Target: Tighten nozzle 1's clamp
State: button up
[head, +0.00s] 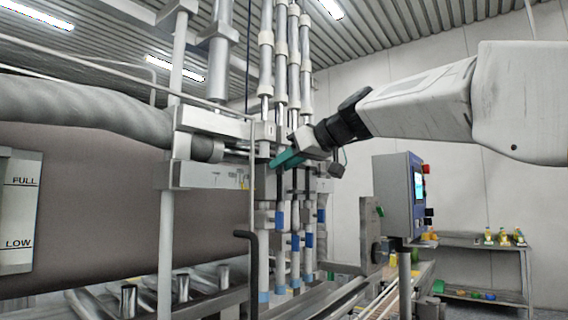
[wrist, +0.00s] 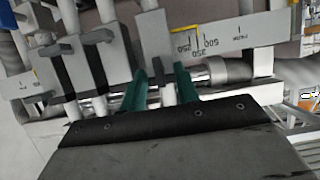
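My gripper (head: 287,159) has green fingers and reaches in from the right to the row of upright nozzle tubes (head: 295,245) with blue bands. In the wrist view my gripper (wrist: 159,78) has its fingers apart, one on each side of a pale narrow rod (wrist: 167,94) below a grey block (wrist: 155,36). A gap shows beside the rod, and I cannot tell whether either finger touches it. Two similar grey posts with black parts (wrist: 95,68) stand to the left. I cannot tell which nozzle is number 1, nor how tight its clamp is.
A scale bar with numbers (wrist: 238,33) and a horizontal cylinder (wrist: 222,70) lie close to the fingers. A large brown tank (head: 90,200) fills the left. A control panel (head: 398,195) on a post stands right of the nozzles. A shelf (head: 485,245) with small bottles is farther right.

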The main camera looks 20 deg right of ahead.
jog(key=shift+w+a, duration=0.1)
grip_shut()
dwell(0.3)
jog(key=m+y, duration=0.1)
jog(key=m, duration=0.2)
jog(key=m+g+y, duration=0.1)
jog(key=m+y, duration=0.1)
jog(key=d+m+y, duration=0.1)
jog(key=m+y, duration=0.1)
jog(key=m, duration=0.1)
jog(key=shift+w+f+m+g, duration=0.2)
jog(key=shift+f+m+g, duration=0.1)
jog(key=shift+f, duration=0.05)
jog(key=m+y, duration=0.1)
jog(key=m, duration=0.1)
jog(key=m+y, duration=0.1)
jog(key=m, duration=0.1)
jog(key=shift+f+m+t, duration=0.2)
jog(key=shift+m+t, duration=0.2)
dwell(0.6)
